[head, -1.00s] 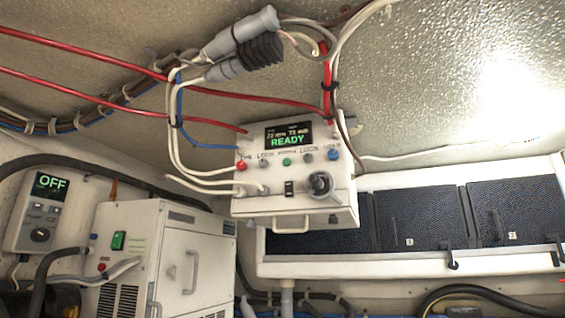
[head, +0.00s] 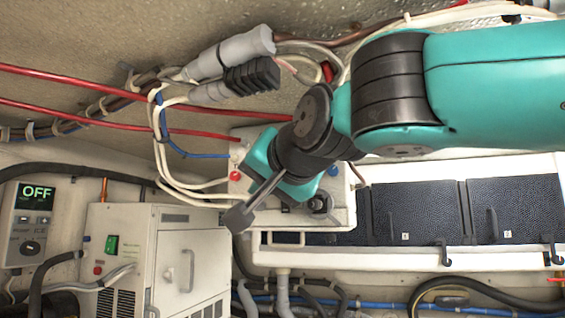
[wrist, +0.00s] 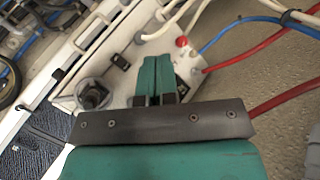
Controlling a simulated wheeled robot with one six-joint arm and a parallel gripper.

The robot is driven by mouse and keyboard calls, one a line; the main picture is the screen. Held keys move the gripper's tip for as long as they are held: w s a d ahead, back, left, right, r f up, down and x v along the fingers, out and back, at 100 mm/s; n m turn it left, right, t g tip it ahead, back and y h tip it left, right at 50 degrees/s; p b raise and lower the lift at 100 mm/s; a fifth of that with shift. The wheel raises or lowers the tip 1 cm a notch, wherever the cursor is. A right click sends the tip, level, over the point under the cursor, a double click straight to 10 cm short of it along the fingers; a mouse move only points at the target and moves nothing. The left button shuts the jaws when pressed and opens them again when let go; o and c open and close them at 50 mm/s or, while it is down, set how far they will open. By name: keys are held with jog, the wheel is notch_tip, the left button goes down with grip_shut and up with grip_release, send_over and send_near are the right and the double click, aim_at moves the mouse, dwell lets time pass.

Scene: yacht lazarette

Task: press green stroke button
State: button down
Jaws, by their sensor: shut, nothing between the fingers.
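The white control box (head: 342,205) hangs on the wall in the head view, mostly covered by my teal and black arm. The green stroke button is hidden in both current views; the earlier head view showed it mid-panel, below the READY display. In the wrist view, my gripper (wrist: 160,66) has its teal fingers together and empty, over the panel (wrist: 122,92) of the box. The fingers lie between the red button (wrist: 182,42) and the black joystick (wrist: 92,94). I cannot tell whether the fingertips touch the panel.
White cables (head: 172,150) loop into the box's left side, near my wrist. Grey connectors (head: 235,52) hang above. Dark panels (head: 415,212) lie to the right.

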jog(key=r, duration=0.2)
jog(key=r+m, duration=0.1)
jog(key=shift+a+r+t, duration=0.2)
jog(key=shift+a+t, duration=0.1)
jog(key=shift+t, duration=0.1)
jog(key=w+d+p, duration=0.2)
jog(key=w+d, duration=0.1)
jog(key=w, duration=0.5)
jog(key=shift+p, duration=0.35)
jog(key=shift+w, duration=0.15)
dwell(1.5)
jog(key=shift+w+d, duration=0.15)
jog(key=shift+w, duration=0.2)
jog(key=shift+w+d, duration=0.15)
jog(key=shift+w, duration=0.2)
dwell(0.5)
jog(key=shift+s, duration=0.1)
jog(key=shift+s+a+b, duration=0.25)
jog(key=shift+s+b, duration=0.1)
jog(key=shift+s, duration=0.3)
